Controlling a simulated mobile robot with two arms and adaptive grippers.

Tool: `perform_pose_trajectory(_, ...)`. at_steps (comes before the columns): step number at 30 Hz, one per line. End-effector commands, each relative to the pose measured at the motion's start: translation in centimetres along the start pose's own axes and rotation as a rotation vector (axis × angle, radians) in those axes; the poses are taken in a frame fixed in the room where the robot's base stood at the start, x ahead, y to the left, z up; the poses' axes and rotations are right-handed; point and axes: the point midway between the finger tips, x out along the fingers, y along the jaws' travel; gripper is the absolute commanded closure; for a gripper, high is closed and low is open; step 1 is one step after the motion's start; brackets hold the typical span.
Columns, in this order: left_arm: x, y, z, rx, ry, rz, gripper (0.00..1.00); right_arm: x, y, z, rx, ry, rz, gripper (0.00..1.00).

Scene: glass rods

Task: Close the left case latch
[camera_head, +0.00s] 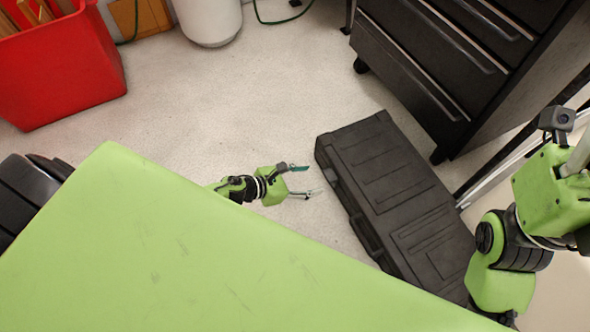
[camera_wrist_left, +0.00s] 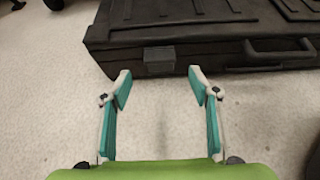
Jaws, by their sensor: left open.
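A black case (camera_head: 392,190) lies on the floor with its lid down. It fills the top of the left wrist view (camera_wrist_left: 210,30). The left case latch (camera_wrist_left: 159,61) is a dark rectangular plate on the case's near side, left of the carry handle (camera_wrist_left: 280,52). I cannot tell how far it stands out. My left gripper (camera_head: 309,181) is open and empty, just left of the case. In the left wrist view its teal-padded fingers (camera_wrist_left: 159,88) point at the latch, one on each side of it, apart from it. My right arm shows at the right edge; its fingertips are not clear.
A dark drawer cabinet (camera_head: 450,55) on casters stands behind the case. A red bin (camera_head: 60,70) is at the upper left, and a white cylinder (camera_head: 210,20) is at the top. The pale floor (camera_head: 230,95) between them is clear.

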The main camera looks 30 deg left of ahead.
Motion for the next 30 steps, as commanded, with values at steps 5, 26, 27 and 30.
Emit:
perform_pose_trajectory(5, -3.4, 0.0, -0.2, 0.000, 0.002, 0.000, 0.44, 0.0, 0.0, 0.0, 0.000, 0.000, 0.000, 0.35)
perform_pose_trajectory(26, -5.6, 0.1, 0.0, 0.000, 0.000, 0.001, 0.44, 0.0, 0.0, 0.0, 0.000, -0.001, 0.000, 0.35)
perform_pose_trajectory(27, -5.6, 0.1, 0.0, 0.000, 0.000, 0.001, 0.44, 0.0, 0.0, 0.0, 0.000, -0.001, 0.000, 0.35)
perform_pose_trajectory(30, -5.5, -0.1, 0.1, -0.006, -0.003, -0.001, 0.44, 0.0, 0.0, 0.0, 0.000, -0.001, 0.000, 0.35)
